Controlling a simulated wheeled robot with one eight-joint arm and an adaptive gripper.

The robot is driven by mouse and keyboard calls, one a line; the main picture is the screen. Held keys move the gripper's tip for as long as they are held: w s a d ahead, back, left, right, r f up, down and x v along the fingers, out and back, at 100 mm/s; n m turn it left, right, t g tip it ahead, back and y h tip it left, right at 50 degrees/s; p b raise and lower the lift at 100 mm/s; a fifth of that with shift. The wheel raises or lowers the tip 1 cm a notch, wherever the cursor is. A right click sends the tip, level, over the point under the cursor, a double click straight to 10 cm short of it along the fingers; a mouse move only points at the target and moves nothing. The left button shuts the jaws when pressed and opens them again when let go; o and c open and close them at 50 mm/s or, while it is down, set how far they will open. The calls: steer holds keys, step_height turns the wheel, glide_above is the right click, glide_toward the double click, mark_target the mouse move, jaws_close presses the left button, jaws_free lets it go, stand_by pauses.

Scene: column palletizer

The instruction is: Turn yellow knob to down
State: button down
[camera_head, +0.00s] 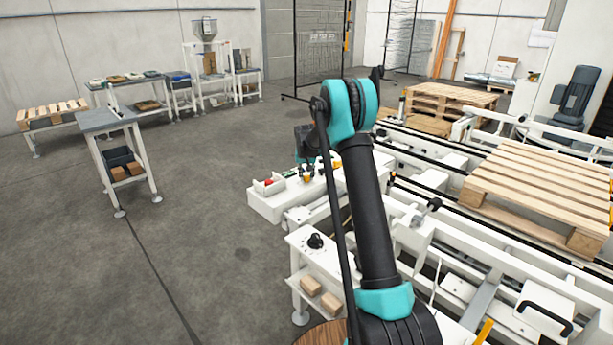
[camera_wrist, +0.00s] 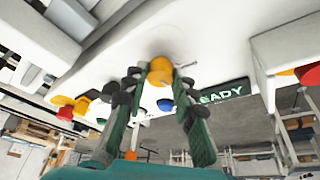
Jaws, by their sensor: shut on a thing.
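The yellow knob (camera_wrist: 160,71) sticks out of a white panel (camera_wrist: 215,35) in the wrist view. My gripper (camera_wrist: 158,77) has a finger on each side of it and is shut on it at the fingertips. The knob's pointer direction cannot be made out. In the head view my arm hides most of the gripper, and the white control console (camera_head: 285,206) with small coloured controls shows beside the arm.
In the wrist view a green-lettered display (camera_wrist: 222,95) and a blue button (camera_wrist: 165,105) are close to my fingers. Red and yellow controls (camera_wrist: 66,112) lie to the left. A wooden pallet (camera_head: 540,190) rests on the conveyor at right.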

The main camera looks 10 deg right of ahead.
steer(key=n+y, duration=0.1)
steer(key=n, duration=0.3)
steer(key=n+y, duration=0.1)
steer(key=n, duration=0.1)
steer(key=shift+d+n+y, duration=0.25)
steer(key=shift+n+y, duration=0.05)
steer(key=shift+n, duration=0.1)
stand_by(0.4)
steer(key=c, duration=1.2)
jaws_free()
steer(key=shift+r, duration=0.1)
steer(key=v, duration=1.1)
steer(key=shift+r, duration=0.45)
steer(key=shift+d+g, duration=0.1)
steer(key=shift+g, duration=0.2)
